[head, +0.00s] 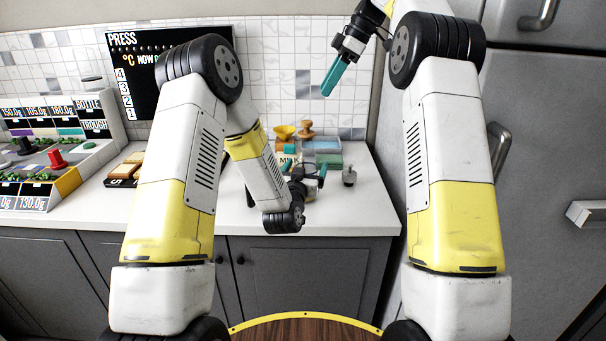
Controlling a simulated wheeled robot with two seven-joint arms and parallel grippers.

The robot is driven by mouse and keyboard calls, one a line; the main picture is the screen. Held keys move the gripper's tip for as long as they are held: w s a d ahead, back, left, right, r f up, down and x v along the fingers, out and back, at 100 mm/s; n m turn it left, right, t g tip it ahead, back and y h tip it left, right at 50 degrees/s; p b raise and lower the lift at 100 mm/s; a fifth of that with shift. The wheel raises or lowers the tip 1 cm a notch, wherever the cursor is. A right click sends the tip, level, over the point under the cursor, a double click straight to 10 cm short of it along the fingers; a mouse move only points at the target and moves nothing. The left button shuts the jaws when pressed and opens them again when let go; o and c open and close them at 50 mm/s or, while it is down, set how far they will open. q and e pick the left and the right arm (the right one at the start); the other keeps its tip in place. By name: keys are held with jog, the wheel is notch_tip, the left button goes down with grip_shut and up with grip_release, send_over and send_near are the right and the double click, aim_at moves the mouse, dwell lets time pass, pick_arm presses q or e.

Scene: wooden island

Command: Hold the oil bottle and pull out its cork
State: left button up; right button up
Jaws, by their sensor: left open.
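My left gripper (305,171) is low over the right part of the white counter, its teal fingers spread apart. A small pale, rounded object (311,190) shows just below and behind it, mostly hidden by the gripper; I cannot tell whether it is the oil bottle. No cork can be made out. My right gripper (328,88) is high in front of the tiled wall, pointing down and left, well above the counter. Its teal fingers overlap in this view, so their opening cannot be judged. Nothing is visible hanging from it.
A small grey knobbed container (349,177) stands just right of my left gripper. Behind are a yellow funnel (285,132), a wooden knobbed piece (306,130) and coloured boxes (328,147). A grey cabinet (550,120) bounds the right side. The counter's front right is clear.

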pick_arm(q)
jog(key=shift+w+d, duration=0.15)
jog(key=shift+w, duration=0.55)
grip_shut()
dwell(0.9)
grip_release()
dwell(0.4)
jog(key=shift+v, duration=3.55)
